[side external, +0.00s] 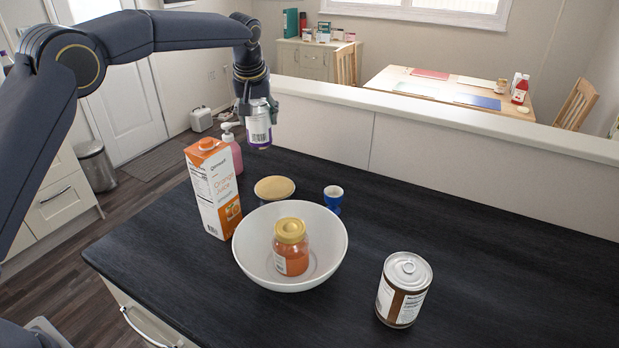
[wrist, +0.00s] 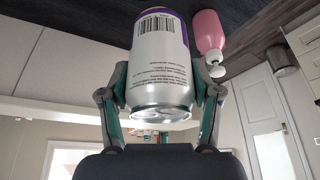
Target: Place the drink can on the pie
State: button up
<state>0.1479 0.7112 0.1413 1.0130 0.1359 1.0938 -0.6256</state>
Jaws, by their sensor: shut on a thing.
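My gripper (side external: 257,101) is shut on the drink can (side external: 258,133), a silver and purple can with a barcode. It holds the can in the air above the far part of the dark counter. In the wrist view the can (wrist: 160,70) sits between the two fingers of my gripper (wrist: 161,92). The pie (side external: 274,187), a round golden-brown disc, is on the counter behind the white bowl, below and slightly right of the held can. The bowl's rim hides its near side. The pie is not visible in the wrist view.
An orange juice carton (side external: 212,190) and a pink pump bottle (side external: 233,150) stand left of the pie. A blue cup (side external: 333,198) stands right of it. The white bowl (side external: 335,250) holds an orange jar (side external: 291,250). A brown-labelled tin (side external: 403,292) stands front right. The right counter is clear.

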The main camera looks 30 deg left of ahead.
aim_at(268, 120)
jog(key=d, duration=0.1)
jog(key=d+f, duration=0.1)
jog(key=d, duration=0.1)
jog(key=shift+f+m, duration=0.15)
jog(key=shift+m, duration=0.15)
jog(key=shift+d+f, duration=0.1)
jog(key=shift+f, duration=4.65)
jog(key=shift+f, duration=0.1)
jog(key=o, duration=1.4)
